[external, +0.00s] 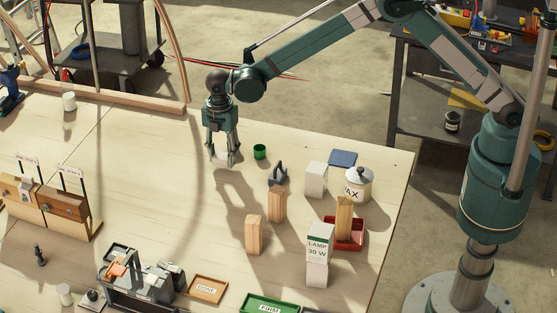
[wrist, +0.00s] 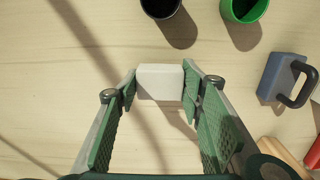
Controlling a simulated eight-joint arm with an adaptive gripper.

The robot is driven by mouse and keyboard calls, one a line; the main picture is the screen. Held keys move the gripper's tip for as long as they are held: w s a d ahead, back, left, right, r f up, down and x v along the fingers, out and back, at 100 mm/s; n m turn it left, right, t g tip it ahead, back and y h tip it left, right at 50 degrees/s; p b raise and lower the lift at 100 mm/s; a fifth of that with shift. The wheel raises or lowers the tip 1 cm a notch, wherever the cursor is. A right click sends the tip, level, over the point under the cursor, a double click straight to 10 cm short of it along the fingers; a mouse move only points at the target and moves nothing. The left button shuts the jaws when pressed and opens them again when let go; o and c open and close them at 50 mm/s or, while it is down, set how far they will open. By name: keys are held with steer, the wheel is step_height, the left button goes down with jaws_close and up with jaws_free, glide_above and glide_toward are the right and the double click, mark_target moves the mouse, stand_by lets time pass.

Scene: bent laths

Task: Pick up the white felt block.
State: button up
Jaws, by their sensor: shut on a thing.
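The white felt block (wrist: 160,81) sits between the two green ribbed finger pads of my gripper (wrist: 160,88) in the wrist view, with a pad against each end. My gripper is shut on it. In the external view my gripper (external: 222,158) points down over the left-centre of the pale table, left of the green cup. The block is small and pale there, between the fingertips. I cannot tell whether it touches the table.
A green cup (wrist: 243,8) and a dark cup (wrist: 160,6) stand close beyond the block. A blue-grey block with a black handle (wrist: 284,80) is to the right. Wooden blocks (external: 254,234), a lamp box (external: 318,252) and a wax jar (external: 358,185) stand further right.

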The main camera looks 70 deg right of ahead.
mark_target(223, 155)
steer(key=shift+r, duration=4)
steer(key=shift+s+d, duration=0.1)
